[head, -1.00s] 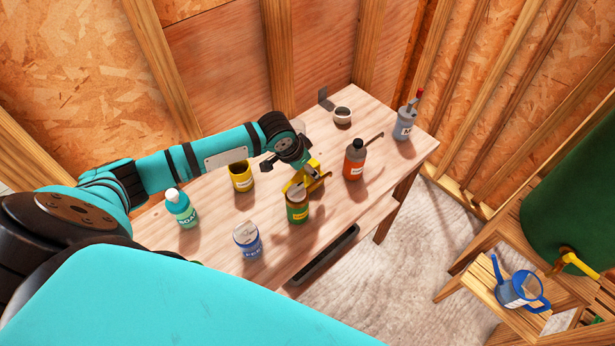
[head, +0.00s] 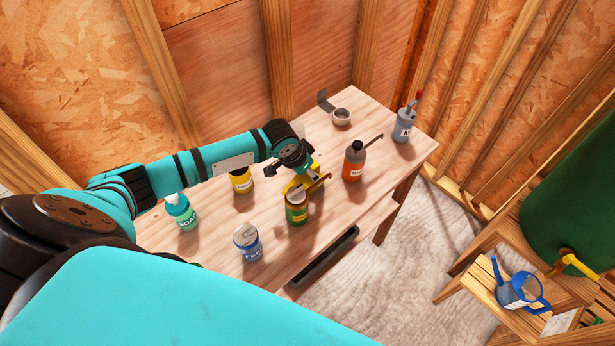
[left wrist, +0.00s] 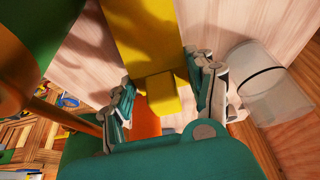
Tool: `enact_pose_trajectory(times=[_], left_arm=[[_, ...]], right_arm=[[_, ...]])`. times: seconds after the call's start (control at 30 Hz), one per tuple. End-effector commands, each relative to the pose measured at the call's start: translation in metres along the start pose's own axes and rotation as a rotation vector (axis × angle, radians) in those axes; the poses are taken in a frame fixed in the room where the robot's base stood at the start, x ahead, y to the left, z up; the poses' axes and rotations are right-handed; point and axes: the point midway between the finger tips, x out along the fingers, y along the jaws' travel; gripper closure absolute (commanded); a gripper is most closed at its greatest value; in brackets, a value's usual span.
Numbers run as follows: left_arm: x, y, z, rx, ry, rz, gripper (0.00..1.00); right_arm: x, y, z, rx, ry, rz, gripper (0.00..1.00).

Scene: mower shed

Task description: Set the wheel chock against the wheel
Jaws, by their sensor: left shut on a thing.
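I cannot tell whether the block touches the bench. No wheel shows clearly in either view, and my right gripper is out of view.
A blue watering can (head: 518,291) stands on a wooden stand at right.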

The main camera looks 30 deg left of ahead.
Motion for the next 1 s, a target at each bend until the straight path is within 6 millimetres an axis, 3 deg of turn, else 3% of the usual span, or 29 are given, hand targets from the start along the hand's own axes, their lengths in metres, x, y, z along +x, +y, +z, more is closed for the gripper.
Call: enact_pose_trajectory(times=[0.17, 0.37, 1.0], left_arm=[[-0.004, 0.0, -0.002, 0.0, 0.001, 0.0, 0.88], [-0.023, -0.001, -0.011, 0.001, 0.004, 0.0, 0.88], [-0.138, -0.001, -0.059, 0.001, 0.005, -0.001, 0.88]], right_arm=[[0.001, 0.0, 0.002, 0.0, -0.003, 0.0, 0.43], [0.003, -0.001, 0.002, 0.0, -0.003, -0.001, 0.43], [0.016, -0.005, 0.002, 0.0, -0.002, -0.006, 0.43]])
